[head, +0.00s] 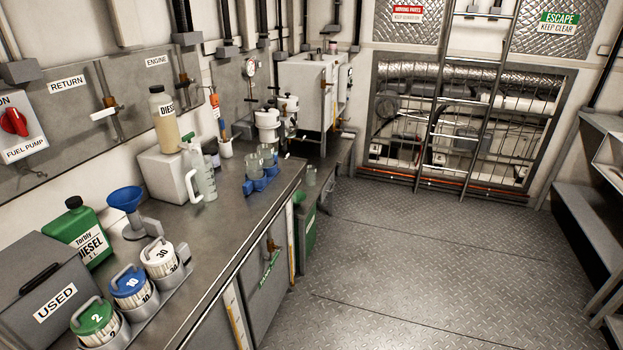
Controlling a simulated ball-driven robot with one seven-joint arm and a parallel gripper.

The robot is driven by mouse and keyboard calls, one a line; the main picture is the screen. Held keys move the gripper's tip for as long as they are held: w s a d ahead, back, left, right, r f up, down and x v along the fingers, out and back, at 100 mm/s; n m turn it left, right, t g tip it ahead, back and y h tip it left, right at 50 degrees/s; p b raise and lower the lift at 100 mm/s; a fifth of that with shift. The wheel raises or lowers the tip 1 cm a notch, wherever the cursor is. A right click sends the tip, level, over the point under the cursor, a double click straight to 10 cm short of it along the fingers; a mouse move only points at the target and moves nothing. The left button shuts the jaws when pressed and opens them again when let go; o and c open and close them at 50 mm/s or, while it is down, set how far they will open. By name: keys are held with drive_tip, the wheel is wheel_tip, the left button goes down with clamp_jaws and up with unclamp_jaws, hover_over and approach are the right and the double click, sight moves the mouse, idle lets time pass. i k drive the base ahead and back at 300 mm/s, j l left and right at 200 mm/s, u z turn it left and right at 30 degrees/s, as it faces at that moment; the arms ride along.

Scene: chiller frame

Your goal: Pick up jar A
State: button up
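No label reading "jar A" is legible, so I cannot tell which jar it is. Clear glass jars (251,166) stand in a blue holder (262,183) near the far end of the bench, close to its front edge. Another small clear jar (311,176) shows just past the bench's far end, lower down; what it rests on is hard to tell. My gripper is not in view.
The grey bench (222,225) holds a white jug (203,178), a diesel bottle (164,118), a blue funnel (126,199), a green can (78,232), numbered canisters (130,287) and a "USED" box (50,300). The plated floor (430,265) is clear. Steps (575,200) stand right.

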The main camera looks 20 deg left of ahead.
sight(310, 173)
drive_tip(key=u, duration=0.2)
drive_tip(key=i+u, duration=0.3)
drive_tip(key=i, duration=2.5)
drive_tip(key=i+u, duration=0.1)
drive_tip(key=i, duration=0.4)
drive_tip(key=i+l+u, duration=0.1)
drive_tip(key=i, duration=0.45)
drive_tip(key=i+l+u, duration=0.1)
drive_tip(key=i, duration=0.4)
drive_tip(key=l, duration=0.1)
